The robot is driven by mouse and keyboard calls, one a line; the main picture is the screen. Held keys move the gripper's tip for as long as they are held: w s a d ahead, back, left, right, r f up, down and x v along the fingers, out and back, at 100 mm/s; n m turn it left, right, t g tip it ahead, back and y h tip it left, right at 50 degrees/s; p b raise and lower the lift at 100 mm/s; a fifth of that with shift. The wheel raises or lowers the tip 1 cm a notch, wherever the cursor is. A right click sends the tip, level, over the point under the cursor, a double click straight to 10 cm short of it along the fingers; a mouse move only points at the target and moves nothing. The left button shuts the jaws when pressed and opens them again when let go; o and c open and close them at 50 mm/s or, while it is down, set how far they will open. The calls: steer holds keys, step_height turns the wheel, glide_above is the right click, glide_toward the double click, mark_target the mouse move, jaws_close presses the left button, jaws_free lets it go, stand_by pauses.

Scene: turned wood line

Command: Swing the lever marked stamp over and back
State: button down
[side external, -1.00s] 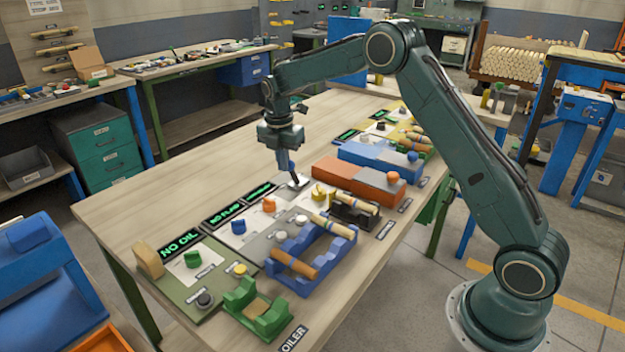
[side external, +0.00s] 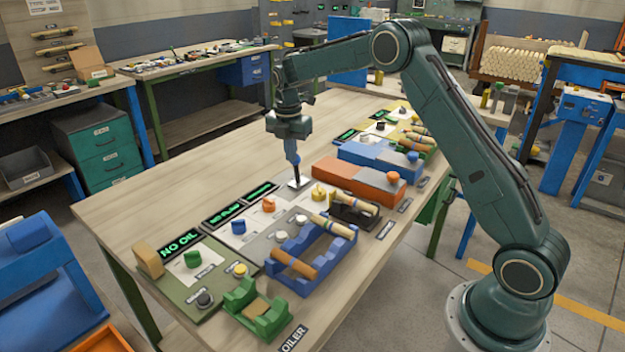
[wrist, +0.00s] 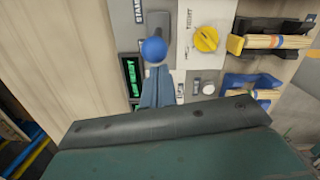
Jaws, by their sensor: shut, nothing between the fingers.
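The stamp lever (side external: 297,181) stands on a pale plate in the middle of the bench in the side view, with a dark shaft. Its round blue knob (wrist: 153,50) shows in the wrist view beside the label ending the panel's top, partly cut off and reading like STAMP. My gripper (side external: 293,162) points down over the lever, its fingers shut. In the wrist view the fingers (wrist: 155,85) lie right against the near side of the knob, with nothing gripped. Whether they truly touch it is hard to tell.
A yellow dial (wrist: 205,38) sits to the right of the lever. Orange blocks (side external: 358,183) and a black cradle with a turned piece (side external: 354,209) stand close by. A blue cradle (side external: 312,262) is nearer the front. The bench's left side is bare.

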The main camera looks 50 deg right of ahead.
steer(key=d, duration=0.5)
steer(key=shift+d+r, duration=0.15)
steer(key=shift+r, duration=0.35)
steer(key=shift+r, duration=0.5)
steer(key=shift+r, duration=0.2)
step_height(320, 180, up, 7)
steer(key=shift+s+a, duration=0.15)
steer(key=shift+a, duration=0.2)
steer(key=shift+r, duration=0.1)
stand_by(0.4)
